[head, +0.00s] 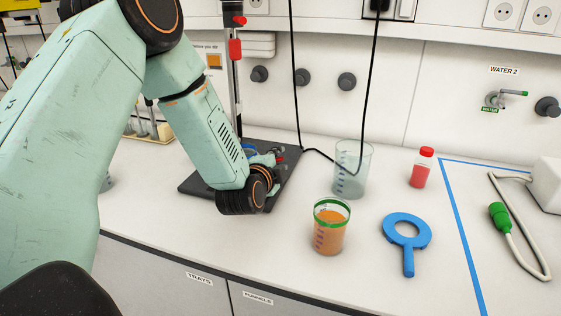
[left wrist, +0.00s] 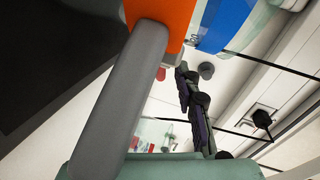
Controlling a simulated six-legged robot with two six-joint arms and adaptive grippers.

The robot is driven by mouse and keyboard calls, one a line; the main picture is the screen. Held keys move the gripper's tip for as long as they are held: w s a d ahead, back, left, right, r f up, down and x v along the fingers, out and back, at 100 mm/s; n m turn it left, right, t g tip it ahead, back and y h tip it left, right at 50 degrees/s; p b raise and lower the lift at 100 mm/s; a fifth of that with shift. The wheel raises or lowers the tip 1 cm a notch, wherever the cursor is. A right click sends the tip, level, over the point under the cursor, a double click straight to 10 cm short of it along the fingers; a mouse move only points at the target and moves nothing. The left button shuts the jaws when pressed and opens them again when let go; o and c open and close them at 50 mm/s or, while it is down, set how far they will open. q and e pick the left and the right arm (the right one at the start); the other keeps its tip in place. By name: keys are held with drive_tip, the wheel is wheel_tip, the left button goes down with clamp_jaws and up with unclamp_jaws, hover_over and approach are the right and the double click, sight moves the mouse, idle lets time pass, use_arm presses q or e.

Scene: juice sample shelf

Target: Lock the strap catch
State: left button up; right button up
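My left arm comes in from the left in the head view and its wrist is low over the black base of a stand (head: 203,186). My left gripper (head: 268,158) is mostly hidden behind the wrist, beside small blue and red parts. In the left wrist view, a grey bar (left wrist: 140,95) runs up to an orange block (left wrist: 165,18) close to the camera. A blue band (left wrist: 226,22) lies right of the block. A dark jointed finger (left wrist: 195,110) shows beyond. I cannot tell which part is the strap catch, or whether the finger touches it. My right gripper is not in view.
An orange-filled beaker (head: 330,235) with a green rim, an empty beaker (head: 351,175), a red bottle (head: 419,172) and a blue ring with handle (head: 408,262) stand or lie right of the stand. A black cable (head: 366,90) hangs near the empty beaker.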

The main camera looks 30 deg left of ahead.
use_arm(q)
drive_tip(key=shift+w+a+f, duration=0.15)
drive_tip(key=shift+w, duration=0.55)
drive_tip(key=shift+c, duration=0.2)
clamp_jaws()
